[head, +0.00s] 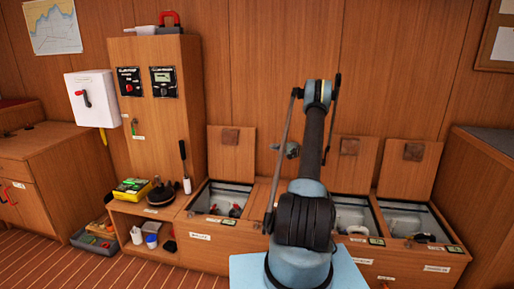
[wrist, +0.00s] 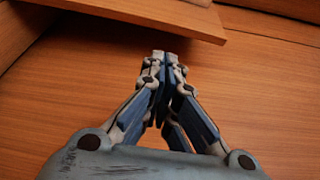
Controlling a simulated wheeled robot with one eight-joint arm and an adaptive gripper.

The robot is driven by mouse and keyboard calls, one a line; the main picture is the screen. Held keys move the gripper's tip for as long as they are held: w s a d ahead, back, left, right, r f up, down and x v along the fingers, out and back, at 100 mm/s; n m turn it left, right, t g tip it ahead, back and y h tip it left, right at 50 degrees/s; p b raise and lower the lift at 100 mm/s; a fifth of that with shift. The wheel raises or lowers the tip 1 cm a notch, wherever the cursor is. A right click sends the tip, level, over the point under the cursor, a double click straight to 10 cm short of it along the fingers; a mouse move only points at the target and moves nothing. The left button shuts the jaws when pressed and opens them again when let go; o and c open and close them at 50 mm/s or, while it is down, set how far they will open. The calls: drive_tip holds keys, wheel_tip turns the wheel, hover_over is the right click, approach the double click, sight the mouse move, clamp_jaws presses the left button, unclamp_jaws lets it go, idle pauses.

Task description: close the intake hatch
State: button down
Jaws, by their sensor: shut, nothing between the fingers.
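Several wooden hatch lids stand raised along a low bench: a left lid (head: 231,150), a middle lid (head: 350,165) partly behind my arm, and a right lid (head: 408,165). Each has a brown patch near its top, and the bins below are open. The small labels are too blurred to tell which is the intake hatch. My gripper (head: 288,150) is in front of the back wall, between the left and middle lids. In the wrist view my gripper (wrist: 165,58) is shut and empty, with a wooden panel edge (wrist: 150,12) beyond it.
My arm hides part of the bench's middle. A tall cabinet (head: 155,120) with dark panels and a low shelf (head: 155,210) with bottles stand at left. A wooden counter (head: 490,190) stands at right. A white wall box (head: 90,98) hangs at left.

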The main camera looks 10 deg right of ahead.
drive_tip(key=x, duration=1)
drive_tip(key=shift+w+a+f, duration=0.15)
drive_tip(key=shift+f, duration=0.15)
